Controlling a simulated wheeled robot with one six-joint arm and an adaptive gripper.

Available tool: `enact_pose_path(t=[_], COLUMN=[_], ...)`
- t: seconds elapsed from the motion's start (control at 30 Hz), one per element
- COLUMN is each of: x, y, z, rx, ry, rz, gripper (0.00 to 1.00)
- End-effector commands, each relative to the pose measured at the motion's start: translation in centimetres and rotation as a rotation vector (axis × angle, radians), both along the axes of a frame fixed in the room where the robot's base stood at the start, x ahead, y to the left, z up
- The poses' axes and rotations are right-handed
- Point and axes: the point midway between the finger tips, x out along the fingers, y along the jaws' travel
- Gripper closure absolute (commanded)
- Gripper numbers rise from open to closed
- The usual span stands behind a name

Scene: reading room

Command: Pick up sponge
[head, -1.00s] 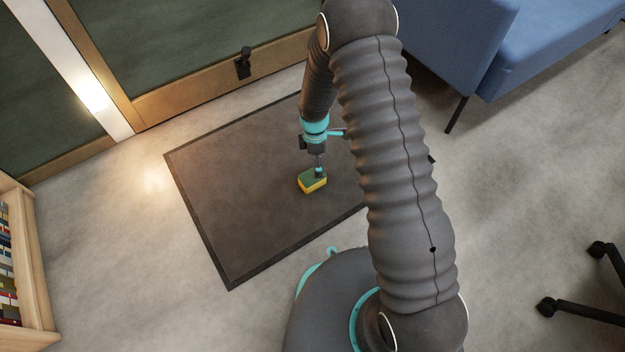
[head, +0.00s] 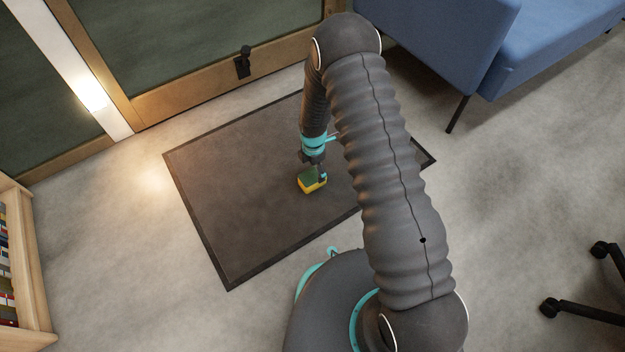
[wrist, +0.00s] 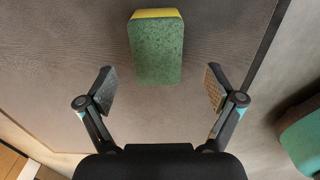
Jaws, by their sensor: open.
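The sponge (head: 310,182), yellow with a green top, lies on the dark floor mat. It also shows in the wrist view (wrist: 156,52), green face toward the camera with a yellow edge at the top. My gripper (wrist: 160,88) is open and empty, its two fingers spread wider than the sponge. In the wrist view the sponge lies beyond the fingertips, roughly centred between them. In the head view my gripper (head: 319,173) is over the sponge and hides part of it. I cannot tell the exact height of the fingertips above the mat.
The dark mat (head: 240,200) lies flat with free room around the sponge. A glazed door (head: 200,95) with a wooden frame stands behind it. A blue sofa (head: 440,40) is at upper right, a bookshelf (head: 30,265) at left, and dark chair legs (head: 585,312) at right.

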Motion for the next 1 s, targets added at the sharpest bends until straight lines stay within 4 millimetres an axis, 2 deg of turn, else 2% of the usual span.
enact_pose_path(t=[0.23, 0.5, 0.77, 0.8, 0.93, 0.97, 1.0], x=[0.0, 0.2, 0.2, 0.2, 0.2, 0.2, 0.2], y=[0.1, 0.3, 0.3, 0.3, 0.3, 0.3, 0.3], z=[-1.5, -5.1, -5.5, -5.5, -5.5, -5.5, -5.5], rx=[-0.001, -0.001, 0.000, 0.000, 0.000, 0.000, 0.000], ry=[0.001, 0.001, 0.000, 0.000, 0.000, 0.000, 0.000], rz=[0.000, -0.001, 0.000, 0.000, 0.000, -0.001, -0.001], gripper=[0.08, 0.08, 0.08, 0.13, 0.46, 0.52, 0.53])
